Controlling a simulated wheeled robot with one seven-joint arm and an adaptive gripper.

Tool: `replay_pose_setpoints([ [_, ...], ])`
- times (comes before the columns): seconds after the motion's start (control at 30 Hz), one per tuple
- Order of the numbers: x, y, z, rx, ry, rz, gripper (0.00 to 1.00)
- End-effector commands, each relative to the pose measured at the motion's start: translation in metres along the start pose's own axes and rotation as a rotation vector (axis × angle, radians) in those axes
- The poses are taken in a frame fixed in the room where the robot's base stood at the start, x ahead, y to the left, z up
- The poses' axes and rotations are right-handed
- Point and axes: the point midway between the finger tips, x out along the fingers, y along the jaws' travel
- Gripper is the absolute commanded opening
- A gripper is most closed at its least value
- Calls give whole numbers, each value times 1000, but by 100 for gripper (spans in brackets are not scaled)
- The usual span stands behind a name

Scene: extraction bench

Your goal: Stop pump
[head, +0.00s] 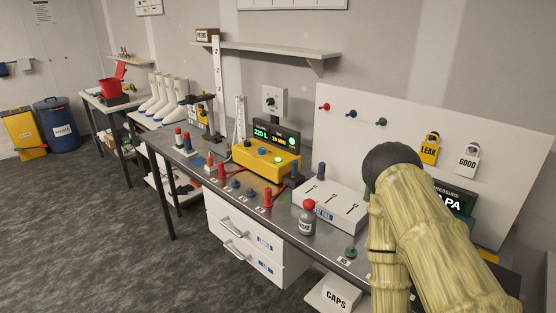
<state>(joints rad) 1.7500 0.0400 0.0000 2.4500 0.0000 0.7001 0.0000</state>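A yellow pump unit (252,163) stands on the grey bench, left of the picture's middle. A dark display (276,136) at its back reads "220 L" in green, with a second reading beside it that is too small to be sure of. A lit green button (278,160) and a blue button (262,151) sit on its top. Red fittings stand beside the unit. My arm crosses the right side of the picture. My gripper is not in view.
A white slotted box (325,214), a grey red-capped bottle (307,220) and several red and blue fittings crowd the bench (225,197). A "CAPS" bin (331,296) sits at the front. A pressure display (452,200) is partly hidden by my arm. Floor (120,245) at left is clear.

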Motion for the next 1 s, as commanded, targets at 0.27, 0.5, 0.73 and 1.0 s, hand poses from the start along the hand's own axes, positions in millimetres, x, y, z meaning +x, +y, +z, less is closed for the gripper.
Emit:
replay_pose_setpoints([
  [0.27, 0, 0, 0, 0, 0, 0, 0],
  [0.5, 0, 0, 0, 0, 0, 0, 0],
  [0.73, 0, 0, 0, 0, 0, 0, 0],
  [1.0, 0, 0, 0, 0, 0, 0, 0],
])
